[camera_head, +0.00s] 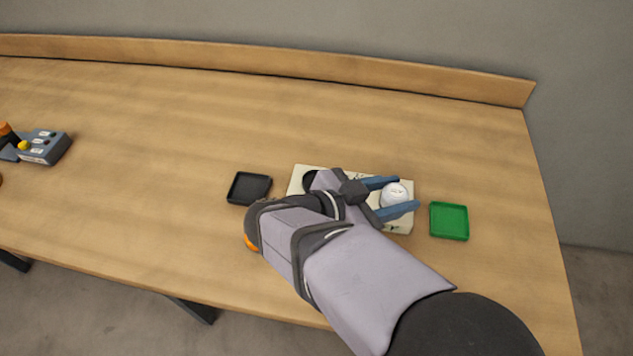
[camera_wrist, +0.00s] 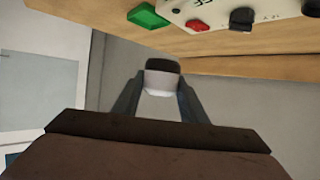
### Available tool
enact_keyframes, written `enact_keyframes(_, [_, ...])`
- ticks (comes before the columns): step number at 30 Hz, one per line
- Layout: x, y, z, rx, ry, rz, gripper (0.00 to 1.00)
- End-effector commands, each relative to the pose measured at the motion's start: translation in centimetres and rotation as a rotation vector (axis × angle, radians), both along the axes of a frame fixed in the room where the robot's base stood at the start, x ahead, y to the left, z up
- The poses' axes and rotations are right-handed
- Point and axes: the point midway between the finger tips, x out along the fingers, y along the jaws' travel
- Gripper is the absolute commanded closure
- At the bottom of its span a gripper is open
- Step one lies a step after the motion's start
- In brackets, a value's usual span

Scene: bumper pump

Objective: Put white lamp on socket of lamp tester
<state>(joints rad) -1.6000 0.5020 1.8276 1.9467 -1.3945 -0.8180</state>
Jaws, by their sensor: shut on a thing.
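The white lamp (camera_head: 394,193) is held between the blue fingers of my gripper (camera_head: 396,197). In the wrist view the lamp (camera_wrist: 166,77) shows as a white body with a dark part at its far end, between the two fingers (camera_wrist: 160,100). The cream lamp tester (camera_head: 301,176) lies under my gripper and is partly hidden by it. A dark round part (camera_head: 310,180) shows near its left end; I cannot tell whether it is the socket. In the head view the lamp overlaps the tester's right part; in the wrist view it is apart from the tester (camera_wrist: 220,10).
A black tray (camera_head: 249,188) lies left of the tester and a green tray (camera_head: 449,221) lies right of it. A grey-blue box with buttons (camera_head: 45,147) stands at the far left. The table's middle and back are clear, up to a wooden back rail (camera_head: 270,63).

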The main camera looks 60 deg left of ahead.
Motion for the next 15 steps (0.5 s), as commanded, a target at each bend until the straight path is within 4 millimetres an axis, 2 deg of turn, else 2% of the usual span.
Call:
enact_keyframes(2, [1.2,1.6,1.1,0.003,-0.001,0.058,0.88])
enact_keyframes(5, [1.8,4.4,2.1,0.004,-0.001,0.171,0.88])
enact_keyframes(8, [1.5,7.8,2.8,0.003,-0.002,0.317,0.88])
enact_keyframes(12, [-0.4,12.5,3.1,-0.001,-0.003,0.545,0.88])
enact_keyframes(15, [-2.1,15.2,2.7,-0.003,-0.003,0.692,0.88])
